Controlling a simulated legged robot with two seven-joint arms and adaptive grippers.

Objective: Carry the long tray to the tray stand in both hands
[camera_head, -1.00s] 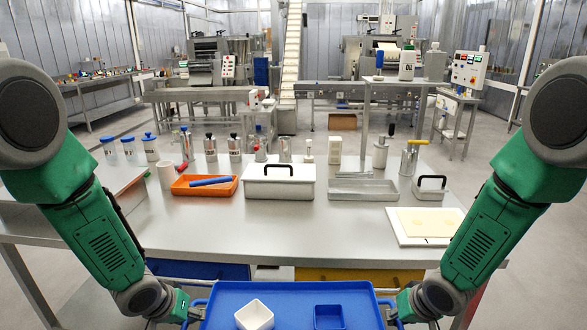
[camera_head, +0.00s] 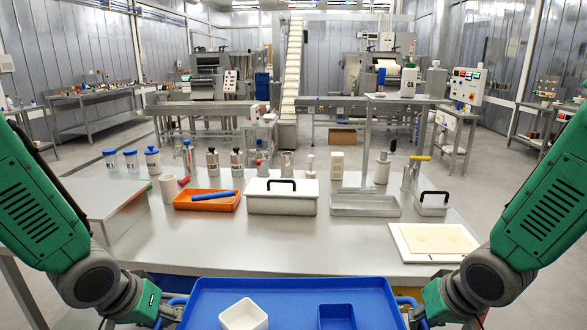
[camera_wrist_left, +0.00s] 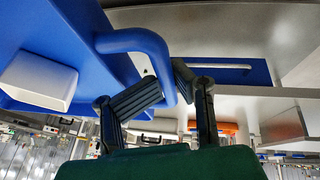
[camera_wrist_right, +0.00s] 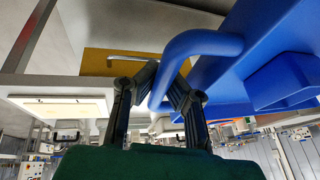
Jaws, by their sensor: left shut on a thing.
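The long blue tray (camera_head: 288,296) is at the bottom middle of the head view, in front of the bench, with its near part cut off. A white square cup (camera_head: 243,315) and a blue square cup (camera_head: 337,317) stand on it. My left gripper (camera_head: 174,308) is shut on the tray's left handle, a blue bar seen between the fingers in the left wrist view (camera_wrist_left: 168,84). My right gripper (camera_head: 408,308) has its fingers closed around the right handle, shown in the right wrist view (camera_wrist_right: 166,80). I cannot tell which structure is the tray stand.
The steel bench (camera_head: 300,240) lies just beyond the tray. On it are an orange tray (camera_head: 185,205), a white lidded box (camera_head: 282,203), a steel tray (camera_head: 365,212) and a white board (camera_head: 400,235). Open floor (camera_head: 510,215) shows to the right.

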